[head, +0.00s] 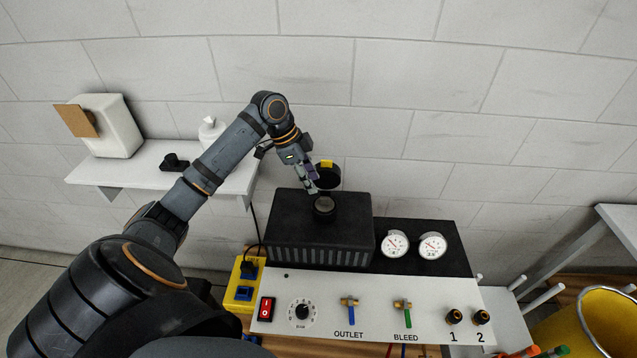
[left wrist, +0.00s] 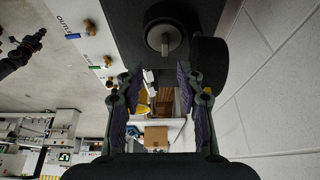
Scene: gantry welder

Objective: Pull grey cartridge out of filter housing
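The filter housing (left wrist: 152,15) shows in the left wrist view as a round black opening with a light grey, stubby cartridge (left wrist: 165,42) in its middle. In the head view the round black housing (head: 323,208) sits on top of a black ribbed box. My left gripper (head: 312,186) is just above and behind it there. In the left wrist view my left gripper (left wrist: 160,80) has its two fingers spread with nothing between them. The cartridge lies beyond the fingertips, apart from them. My right gripper is in neither view.
A black cylinder (head: 327,178) with a yellow mark stands close behind the housing, beside my fingers. The black box (head: 280,205) adjoins a panel (head: 375,318) with gauges, valves and knobs. A white shelf (head: 130,170) is at the left wall. A yellow bin (head: 585,325) is at the right.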

